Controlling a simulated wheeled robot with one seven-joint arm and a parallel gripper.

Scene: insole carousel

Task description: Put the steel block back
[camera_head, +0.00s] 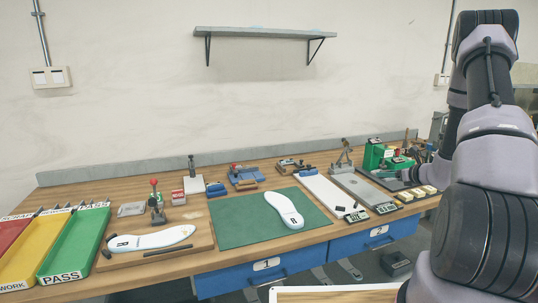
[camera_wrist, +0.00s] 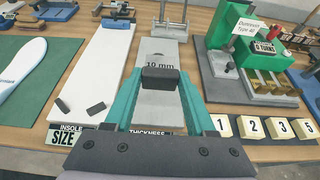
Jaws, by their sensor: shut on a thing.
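My gripper (camera_wrist: 160,80) shows in the wrist view with teal fingers on both sides of a grey steel block (camera_wrist: 160,101). The fingers are shut on the block, and dark pads cover part of it. The text "10 mm" shows just beyond the pads. Behind lies the grey plate of the thickness gauge (camera_wrist: 164,48), whose "THICKNESS" label is partly hidden by my gripper. In the head view my gripper (camera_head: 399,163) is small, near the green durometer stand at the back right. The block cannot be made out there.
Right of my gripper stands the green durometer stand (camera_wrist: 232,45), with several numbered cream blocks (camera_wrist: 250,127) in front. To the left are the white insole size board (camera_wrist: 104,60) and green mat (camera_wrist: 62,75) with a white insole. Coloured trays (camera_head: 75,242) stand far left.

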